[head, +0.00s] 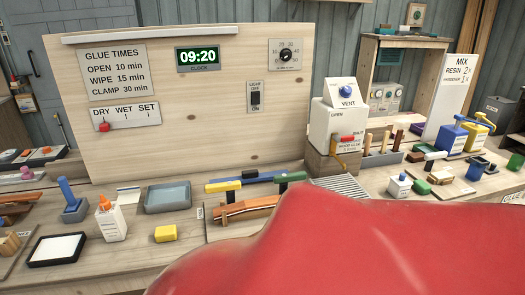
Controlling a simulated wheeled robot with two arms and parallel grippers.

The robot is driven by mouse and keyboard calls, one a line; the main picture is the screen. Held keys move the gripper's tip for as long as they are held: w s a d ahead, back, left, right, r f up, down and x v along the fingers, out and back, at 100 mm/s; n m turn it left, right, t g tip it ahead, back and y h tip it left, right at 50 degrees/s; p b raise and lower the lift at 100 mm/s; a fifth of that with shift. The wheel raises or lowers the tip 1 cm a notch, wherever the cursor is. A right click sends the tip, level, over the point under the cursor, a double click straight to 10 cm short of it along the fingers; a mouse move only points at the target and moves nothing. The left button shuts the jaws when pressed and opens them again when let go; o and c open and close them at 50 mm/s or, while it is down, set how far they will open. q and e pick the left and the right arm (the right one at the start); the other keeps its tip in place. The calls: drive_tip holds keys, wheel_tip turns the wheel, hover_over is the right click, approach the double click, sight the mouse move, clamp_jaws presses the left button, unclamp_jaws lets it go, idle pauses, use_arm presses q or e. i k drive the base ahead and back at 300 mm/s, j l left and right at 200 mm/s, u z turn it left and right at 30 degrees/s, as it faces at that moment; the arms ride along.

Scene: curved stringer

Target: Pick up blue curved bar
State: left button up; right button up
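A blue bar (262,177) lies near the middle of the bench, in front of the upright wooden panel. From here it looks nearly straight, and I cannot make out a curve. A dark bar with yellow (226,185) and green (291,177) blocks lies just in front of it. Striped brown wooden strips (246,208) lie nearer on a board. Neither my left nor my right gripper shows in the head view. A large smooth red surface fills the lower right foreground and hides the front of the bench there.
A grey tray (168,198), a glue bottle (110,219) and a yellow block (165,233) stand left of the bars. A white vent box (335,125) on a wooden base stands to their right. The wooden panel (200,120) closes off the back.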

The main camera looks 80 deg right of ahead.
sight(250, 176)
drive_tip(key=z, duration=2.6)
